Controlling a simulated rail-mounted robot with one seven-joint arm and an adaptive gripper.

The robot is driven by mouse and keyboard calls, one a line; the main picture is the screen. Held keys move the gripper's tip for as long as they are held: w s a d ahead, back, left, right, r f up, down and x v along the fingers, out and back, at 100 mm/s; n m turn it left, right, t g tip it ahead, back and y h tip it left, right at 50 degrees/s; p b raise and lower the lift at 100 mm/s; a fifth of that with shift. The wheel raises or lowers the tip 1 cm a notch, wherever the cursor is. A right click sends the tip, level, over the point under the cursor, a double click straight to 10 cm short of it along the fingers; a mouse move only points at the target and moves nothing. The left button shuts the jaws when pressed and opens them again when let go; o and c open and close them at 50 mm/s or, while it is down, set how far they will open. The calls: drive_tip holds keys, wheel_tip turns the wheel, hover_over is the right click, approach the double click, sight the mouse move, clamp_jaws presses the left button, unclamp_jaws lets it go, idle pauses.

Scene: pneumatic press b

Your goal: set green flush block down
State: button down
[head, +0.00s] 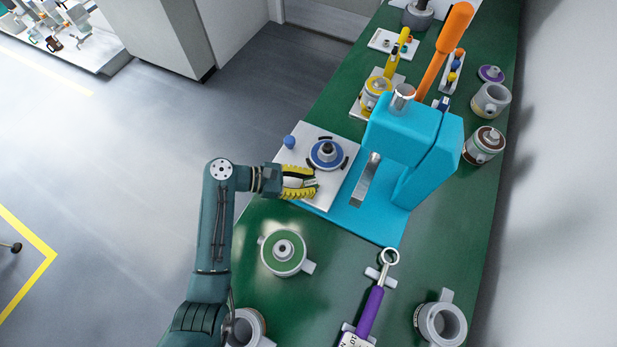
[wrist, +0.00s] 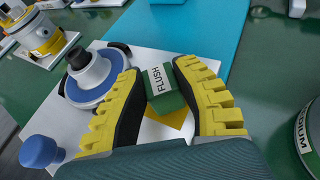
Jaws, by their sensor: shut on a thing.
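The green flush block (wrist: 168,100) sits between the two yellow toothed fingers of my gripper (wrist: 157,85) in the wrist view. Its white label reads FLUSH. My gripper (head: 313,183) is shut on it. In the head view the fingers are over the lower edge of the white plate (head: 322,202) beside the blue press, and they mostly hide the block. A yellow patch (wrist: 178,119) shows just below the block on the white plate. I cannot tell whether the block touches the plate.
A blue round fixture with a grey knob (head: 327,153) stands close to the fingers. A blue ball knob (head: 289,142) is at the plate's corner. The blue press (head: 405,135) with its orange lever (head: 445,50) stands to the right. A green-topped pot (head: 283,252) is below on the green table.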

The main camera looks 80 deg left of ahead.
drive_tip(key=shift+r, duration=0.1)
drive_tip(key=shift+f, duration=0.2)
drive_tip(key=c, duration=0.8)
unclamp_jaws()
drive_tip(key=shift+c, duration=0.2)
drive_tip(key=shift+r, duration=0.1)
drive_tip(key=shift+r, duration=0.25)
drive_tip(key=p+v, duration=0.1)
drive_tip(key=v, duration=1.1)
drive_tip(key=shift+f, duration=0.1)
